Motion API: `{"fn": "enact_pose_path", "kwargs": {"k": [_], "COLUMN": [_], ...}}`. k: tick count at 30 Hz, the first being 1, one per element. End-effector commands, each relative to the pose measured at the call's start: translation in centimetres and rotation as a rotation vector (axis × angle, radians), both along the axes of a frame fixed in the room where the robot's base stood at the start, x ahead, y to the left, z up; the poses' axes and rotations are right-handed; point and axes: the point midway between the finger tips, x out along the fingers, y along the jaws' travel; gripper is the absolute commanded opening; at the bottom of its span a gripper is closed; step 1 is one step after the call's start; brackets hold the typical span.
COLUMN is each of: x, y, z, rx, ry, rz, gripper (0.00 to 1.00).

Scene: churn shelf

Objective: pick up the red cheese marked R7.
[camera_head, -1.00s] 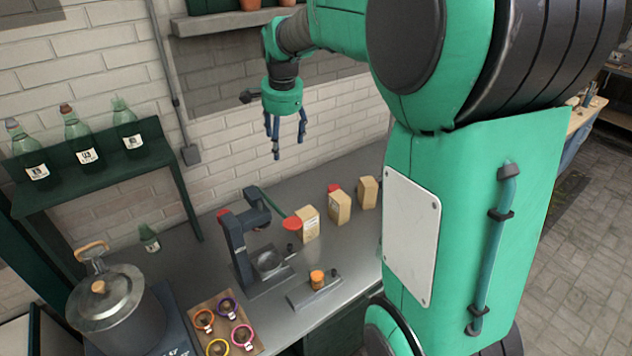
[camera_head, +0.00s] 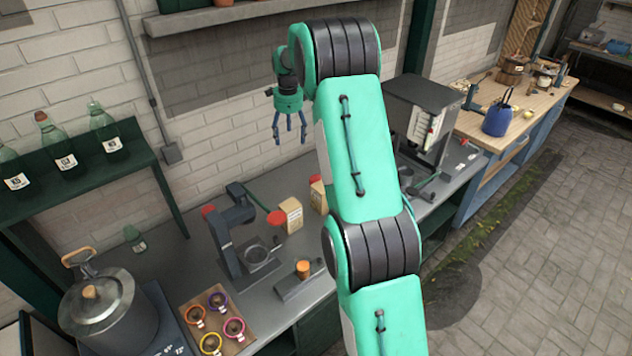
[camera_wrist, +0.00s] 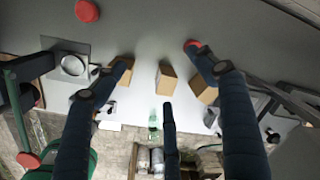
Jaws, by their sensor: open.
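Several red round things show, and no R7 mark is legible. One red disc (camera_wrist: 87,11) lies on the bare counter at the top of the wrist view. Another red piece (camera_wrist: 194,44) shows past the tip of my right finger, partly covered by it; in the head view a red piece (camera_head: 314,178) shows behind a box. A third red round (camera_head: 208,211) shows at the left of the press in the head view. My gripper (camera_head: 290,138) hangs in the air above the counter near the wall, fingers spread, empty; its fingers also show in the wrist view (camera_wrist: 158,58).
A dark press (camera_head: 238,240) with a red-knobbed lever stands on the counter (camera_head: 185,275). Tan boxes (camera_head: 291,214) stand to its right. A pot (camera_head: 95,305), a tray of coloured rings (camera_head: 243,346) and shelved green bottles are at left. A dark machine (camera_head: 420,120) stands right.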

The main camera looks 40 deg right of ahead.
Motion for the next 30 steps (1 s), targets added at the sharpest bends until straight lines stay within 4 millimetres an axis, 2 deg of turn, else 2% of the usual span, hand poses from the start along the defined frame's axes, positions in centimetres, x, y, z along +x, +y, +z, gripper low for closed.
{"fn": "enact_pose_path", "kwargs": {"k": [1,9,19,24,30], "x": [0.4,1.9,2.3,2.1,2.0], "y": [-1.1,-6.4,-12.2,-13.9,-14.5], "z": [-1.1,-7.0,-14.7,-17.1,-18.0], "rx": [0.007,0.037,0.066,0.074,0.076], "ry": [0.007,0.035,0.069,0.078,0.081], "rz": [-0.037,-0.254,-0.504,-0.583,-0.614], "gripper": [0.71,0.71,0.71,0.71,0.71]}}
